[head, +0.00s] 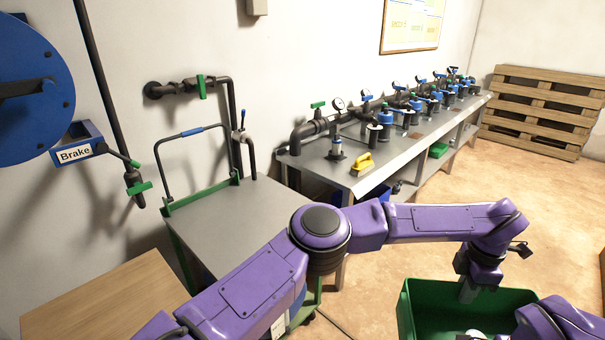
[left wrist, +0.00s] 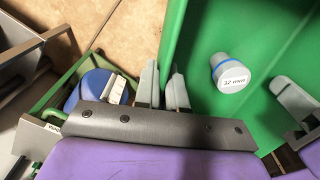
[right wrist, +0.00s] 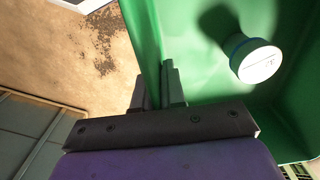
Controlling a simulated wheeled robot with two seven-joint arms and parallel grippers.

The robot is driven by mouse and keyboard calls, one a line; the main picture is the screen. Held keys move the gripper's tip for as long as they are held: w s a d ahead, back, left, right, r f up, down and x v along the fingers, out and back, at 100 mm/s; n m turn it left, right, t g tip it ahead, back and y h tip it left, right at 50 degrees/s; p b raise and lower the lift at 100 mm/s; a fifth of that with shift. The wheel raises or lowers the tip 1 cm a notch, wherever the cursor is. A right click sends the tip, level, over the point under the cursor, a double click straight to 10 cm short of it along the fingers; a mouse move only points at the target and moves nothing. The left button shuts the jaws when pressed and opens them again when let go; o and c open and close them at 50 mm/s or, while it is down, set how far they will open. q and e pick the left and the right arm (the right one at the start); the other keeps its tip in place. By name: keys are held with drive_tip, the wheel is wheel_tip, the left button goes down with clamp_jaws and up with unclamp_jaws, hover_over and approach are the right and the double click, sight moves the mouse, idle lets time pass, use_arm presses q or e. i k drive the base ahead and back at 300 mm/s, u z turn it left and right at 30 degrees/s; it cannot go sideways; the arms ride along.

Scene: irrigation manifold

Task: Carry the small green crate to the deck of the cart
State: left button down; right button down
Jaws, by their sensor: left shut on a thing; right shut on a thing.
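The small green crate (head: 520,297) is at the lower right of the head view, cut off by the bottom edge. My left gripper (head: 467,291) is shut on a crate wall, and its fingers straddle that wall in the left wrist view (left wrist: 164,84). My right gripper (right wrist: 158,85) is shut on another wall of the crate; my right arm hides part of the crate in the head view. A fitting with a white "32 mm" cap (left wrist: 231,75) lies inside the crate. The cart's grey deck (head: 240,222) is left of the crate, bare, with a blue-gripped handle at its back.
A wooden surface (head: 100,305) stands left of the cart. A long bench (head: 385,160) with pipes, valves and gauges runs behind, with a yellow-handled tool (head: 362,164) on it. Pallets (head: 540,112) lean at the back right. Floor is clear between bench and crate.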

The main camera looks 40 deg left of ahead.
sight(236, 223)
drive_tip(key=u, duration=0.5)
drive_tip(key=i, duration=0.9)
drive_tip(key=u, duration=1.5)
drive_tip(key=i, duration=0.65)
drive_tip(key=u, duration=0.5)
